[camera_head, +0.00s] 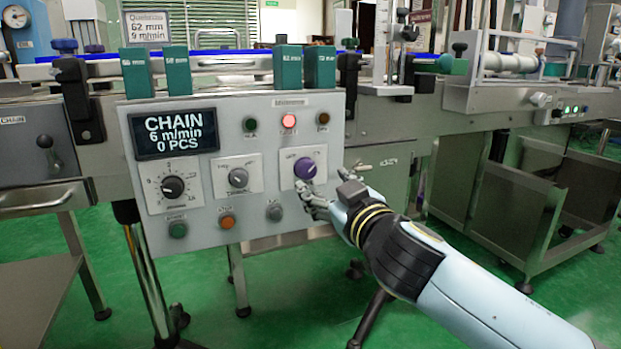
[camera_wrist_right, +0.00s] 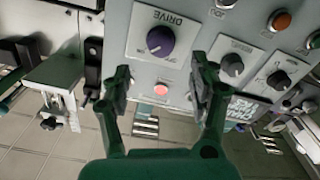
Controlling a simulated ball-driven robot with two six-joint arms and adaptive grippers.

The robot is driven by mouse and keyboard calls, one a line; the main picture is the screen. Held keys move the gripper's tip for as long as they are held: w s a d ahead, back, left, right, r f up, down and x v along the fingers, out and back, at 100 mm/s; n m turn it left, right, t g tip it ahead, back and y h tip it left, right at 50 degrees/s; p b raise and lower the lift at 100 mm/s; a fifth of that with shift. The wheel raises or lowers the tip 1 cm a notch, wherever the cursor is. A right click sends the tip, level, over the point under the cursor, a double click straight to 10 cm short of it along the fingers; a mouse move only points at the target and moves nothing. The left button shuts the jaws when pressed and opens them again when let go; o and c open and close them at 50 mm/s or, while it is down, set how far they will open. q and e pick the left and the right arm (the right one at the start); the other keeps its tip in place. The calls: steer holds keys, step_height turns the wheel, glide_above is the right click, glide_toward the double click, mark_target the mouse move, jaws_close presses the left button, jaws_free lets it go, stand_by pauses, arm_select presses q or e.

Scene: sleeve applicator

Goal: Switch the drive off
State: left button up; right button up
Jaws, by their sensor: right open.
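The control panel (camera_head: 245,190) is a light grey box with a display reading CHAIN, 6 m/min, 0 PCS. The purple drive knob (camera_head: 306,168) sits on a white plate at its right side. It also shows in the right wrist view, where the knob (camera_wrist_right: 160,41) is on a plate marked DRIVE. My right gripper (camera_head: 326,190) is open and empty, just below and right of the knob. In the wrist view its fingers (camera_wrist_right: 163,82) are spread, with the knob beyond the tips, apart from them. My left gripper is out of view.
A red lamp (camera_head: 288,121) glows above the drive plate. A black dial (camera_head: 172,187) and a grey knob (camera_head: 238,178) are to the left. Push buttons, including an orange one (camera_head: 227,221), line the lower edge. Green blocks (camera_head: 288,66) stand behind the panel top.

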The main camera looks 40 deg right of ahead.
mark_target(309, 172)
steer(key=x, duration=0.6)
steer(key=shift+w, duration=0.2)
steer(key=shift+w+d, duration=0.1)
steer(key=shift+w, duration=0.45)
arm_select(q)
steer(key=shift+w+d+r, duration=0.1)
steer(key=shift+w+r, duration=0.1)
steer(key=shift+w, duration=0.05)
arm_select(e)
steer(key=c, duration=1.2)
steer(key=shift+o, duration=0.2)
